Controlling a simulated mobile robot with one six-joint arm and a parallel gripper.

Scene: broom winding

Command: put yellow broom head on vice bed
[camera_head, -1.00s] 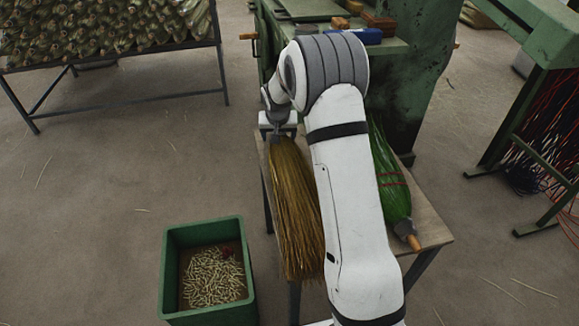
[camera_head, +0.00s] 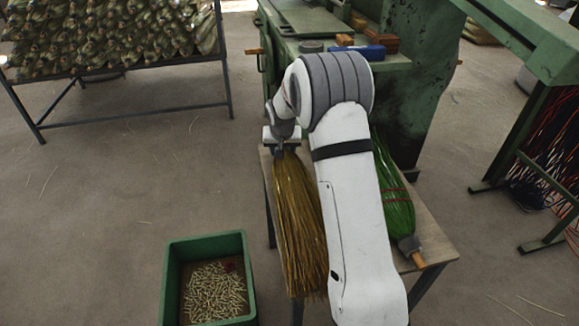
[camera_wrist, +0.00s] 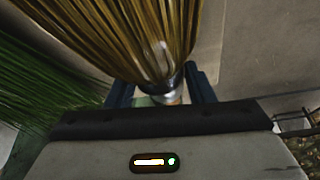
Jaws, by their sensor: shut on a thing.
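The yellow broom head (camera_head: 298,215) lies along the left side of the small table, its bristles toward me and its neck at the far end. My gripper (camera_head: 283,147) is shut on that neck. In the wrist view the neck sits between the fingers (camera_wrist: 165,88), with the yellow bristles (camera_wrist: 140,35) fanning out above. I cannot tell whether the bristles touch the table. The green machine with the vice bed (camera_head: 305,20) stands beyond the table, partly hidden by my arm; the vice itself is not clear.
A green broom head (camera_head: 393,190) lies right of my arm on the small table (camera_head: 428,228); it also shows in the wrist view (camera_wrist: 40,85). A green bin (camera_head: 170,270) of small pieces stands front left. A blue object (camera_head: 370,52) and wooden blocks (camera_head: 385,43) sit on the machine.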

